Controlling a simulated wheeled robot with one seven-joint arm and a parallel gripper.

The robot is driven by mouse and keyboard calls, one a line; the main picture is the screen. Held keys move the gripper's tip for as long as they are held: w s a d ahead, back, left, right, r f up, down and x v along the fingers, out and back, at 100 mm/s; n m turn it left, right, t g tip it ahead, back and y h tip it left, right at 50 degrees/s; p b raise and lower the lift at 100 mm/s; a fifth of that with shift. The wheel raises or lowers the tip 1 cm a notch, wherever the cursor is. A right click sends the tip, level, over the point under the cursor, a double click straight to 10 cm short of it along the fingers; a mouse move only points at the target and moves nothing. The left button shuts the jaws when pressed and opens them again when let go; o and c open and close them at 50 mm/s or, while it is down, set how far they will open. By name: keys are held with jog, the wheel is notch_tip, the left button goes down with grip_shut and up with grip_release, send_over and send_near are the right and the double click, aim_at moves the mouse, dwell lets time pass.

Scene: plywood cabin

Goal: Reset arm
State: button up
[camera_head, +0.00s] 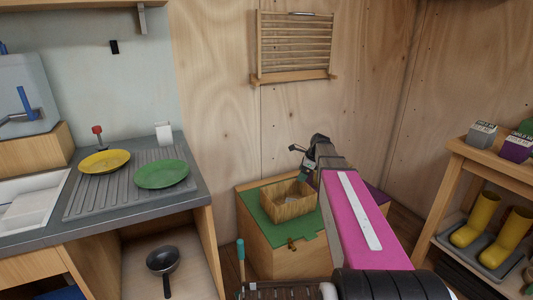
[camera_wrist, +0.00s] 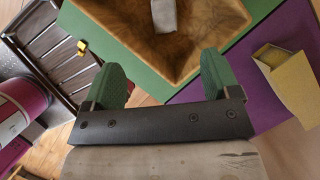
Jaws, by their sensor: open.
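My gripper (camera_head: 303,160) is at the end of my arm, above and beside the wooden basket (camera_head: 288,201) in the head view. In the wrist view my gripper (camera_wrist: 162,85) shows two green fingers spread apart with nothing between them. The basket (camera_wrist: 205,62) lies beyond the fingertips there, with a small pale grey object (camera_wrist: 164,16) inside it. The basket stands on a green-topped wooden box (camera_head: 259,223). My arm hides part of the box.
A counter (camera_head: 118,217) at left holds a yellow plate (camera_head: 104,161) and a green plate (camera_head: 161,174), with a dark pan (camera_head: 162,261) below. A shelf (camera_head: 457,205) with yellow boots (camera_head: 508,238) stands at right. A yellowish open carton (camera_wrist: 287,72) lies on the purple surface (camera_wrist: 277,42).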

jog(key=s+a+f+n+h, duration=0.1)
jog(key=s+f+n, duration=0.2)
jog(key=s+n, duration=0.4)
jog(key=s+a+f+n+g+h, duration=0.1)
jog(key=s+f+n, duration=0.3)
jog(key=s+n, duration=0.3)
jog(key=s+a+f+n+h, duration=0.2)
jog(key=s+f+n, duration=0.1)
jog(key=s+n, duration=0.4)
jog(key=shift+s+f, duration=0.2)
jog(key=shift+s, duration=1.5)
jog(key=shift+a, duration=0.1)
